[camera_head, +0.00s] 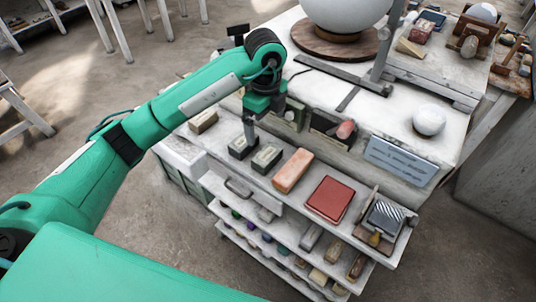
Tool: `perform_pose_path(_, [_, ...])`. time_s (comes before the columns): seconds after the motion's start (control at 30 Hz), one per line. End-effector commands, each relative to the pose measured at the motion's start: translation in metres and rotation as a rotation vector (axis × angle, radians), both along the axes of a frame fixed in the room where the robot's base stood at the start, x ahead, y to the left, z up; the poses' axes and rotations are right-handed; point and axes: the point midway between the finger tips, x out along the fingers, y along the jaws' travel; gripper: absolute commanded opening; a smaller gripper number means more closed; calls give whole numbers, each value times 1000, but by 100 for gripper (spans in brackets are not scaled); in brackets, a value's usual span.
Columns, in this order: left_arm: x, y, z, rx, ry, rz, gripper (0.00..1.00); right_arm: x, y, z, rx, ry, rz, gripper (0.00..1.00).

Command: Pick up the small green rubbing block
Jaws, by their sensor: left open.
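A small dull-green block (295,113) stands right of the gripper, against the step behind the ledge, partly hidden by my wrist. I cannot tell for certain that it is the rubbing block. My right gripper is not in view.
The ledge also holds a tan block (203,121), an orange-brown block (293,170), a red pad (330,199) and a tray with a ridged metal piece (385,218). A small white sphere (429,120) and a large one (342,12) stand on the bench top. Drawers (290,246) below hold several small pieces.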

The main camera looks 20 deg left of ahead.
Motion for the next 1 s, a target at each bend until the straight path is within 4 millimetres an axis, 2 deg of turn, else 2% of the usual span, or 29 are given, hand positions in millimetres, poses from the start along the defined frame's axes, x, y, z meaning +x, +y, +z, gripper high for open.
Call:
perform_pose_path(0.17, [-1, 0, -34, 1, 5, 2, 100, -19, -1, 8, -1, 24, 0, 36])
perform_pose_path(0.33, [0, 0, -64, 1, 4, 1, 100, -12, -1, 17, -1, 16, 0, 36])
perform_pose_path(0.53, [0, 0, -81, 0, 1, 1, 100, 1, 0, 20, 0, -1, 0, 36])
perform_pose_path(0.83, [0, 0, -120, 1, 4, 2, 100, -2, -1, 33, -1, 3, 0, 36])
perform_pose_path(1.0, [0, 0, -131, 0, 1, 0, 100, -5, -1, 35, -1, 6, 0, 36])
